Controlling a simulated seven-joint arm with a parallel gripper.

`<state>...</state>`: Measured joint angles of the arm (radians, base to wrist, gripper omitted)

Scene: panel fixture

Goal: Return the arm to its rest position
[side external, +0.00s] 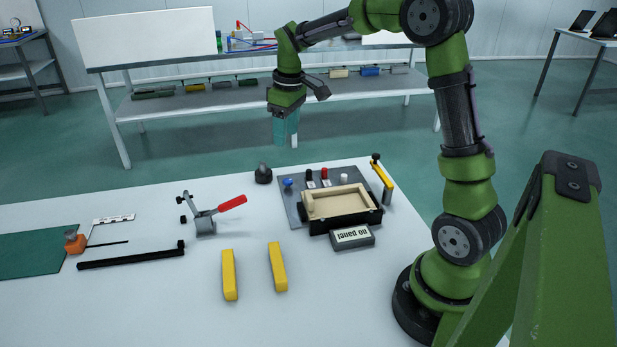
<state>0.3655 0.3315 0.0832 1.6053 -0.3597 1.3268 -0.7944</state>
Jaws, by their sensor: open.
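My gripper (285,130) has teal fingers and points straight down. It is in the air above the far side of the white table, up and to the left of the panel fixture. The jaws are open with nothing seen between them. The panel fixture (289,206) is a grey plate with a blue knob, a red-topped post and a black-topped post. A wooden-framed tray (340,201) sits in a black holder on it. A small grey sign reading "no panel" (352,237) stands in front. My green arm reaches up from its base at the right.
A toggle clamp (204,222) with a red handle stands left of the fixture. Two yellow bars (229,275) lie in front. A black rail (131,257), an orange object (74,241) and a green mat (30,254) lie at the left. A rear bench (240,96) stands beyond the table.

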